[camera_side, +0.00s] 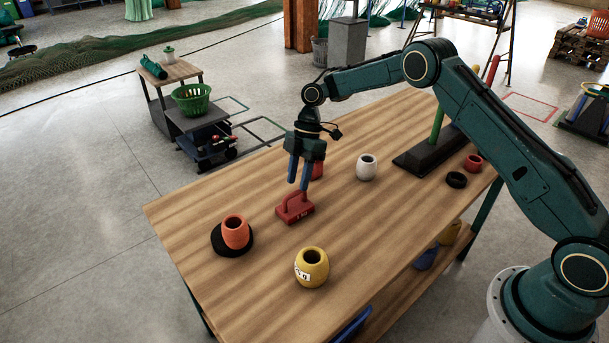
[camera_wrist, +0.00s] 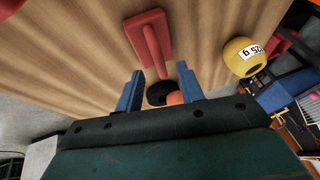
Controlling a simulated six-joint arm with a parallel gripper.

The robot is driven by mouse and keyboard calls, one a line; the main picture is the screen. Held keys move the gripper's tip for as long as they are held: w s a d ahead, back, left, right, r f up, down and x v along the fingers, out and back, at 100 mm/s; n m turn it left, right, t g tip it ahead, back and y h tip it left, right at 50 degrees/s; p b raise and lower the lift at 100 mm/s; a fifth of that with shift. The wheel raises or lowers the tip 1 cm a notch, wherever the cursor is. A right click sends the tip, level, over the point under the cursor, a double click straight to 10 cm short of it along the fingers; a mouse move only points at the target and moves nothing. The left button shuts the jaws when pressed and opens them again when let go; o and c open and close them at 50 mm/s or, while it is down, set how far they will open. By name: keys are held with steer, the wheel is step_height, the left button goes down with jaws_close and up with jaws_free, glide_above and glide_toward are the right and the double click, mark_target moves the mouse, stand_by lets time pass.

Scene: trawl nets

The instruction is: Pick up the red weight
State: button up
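The red weight (camera_side: 295,212) is a flat block with a raised handle and a pale marking, lying on the wooden table. In the wrist view the red weight (camera_wrist: 150,38) is ahead of the fingers, at the upper middle. My gripper (camera_side: 298,186) points down just above and slightly behind the weight in the side view. In the wrist view my gripper (camera_wrist: 160,85) shows two blue fingers apart with nothing held between them. Whether a fingertip touches the handle cannot be told from the side view.
On the table (camera_side: 210,200) are an orange float on a black ring (camera_side: 233,236), a yellow float (camera_side: 312,268), a white float (camera_side: 366,168), a black ring (camera_side: 456,180), a small red pot (camera_side: 473,163) and a dark-based stand (camera_side: 425,158). A red thing (camera_side: 318,169) is partly hidden behind my gripper.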

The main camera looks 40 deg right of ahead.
mark_target(295, 193)
steer(key=shift+x, duration=2.5)
steer(key=shift+c, duration=0.2)
jaws_close()
steer(key=shift+r, duration=0.15)
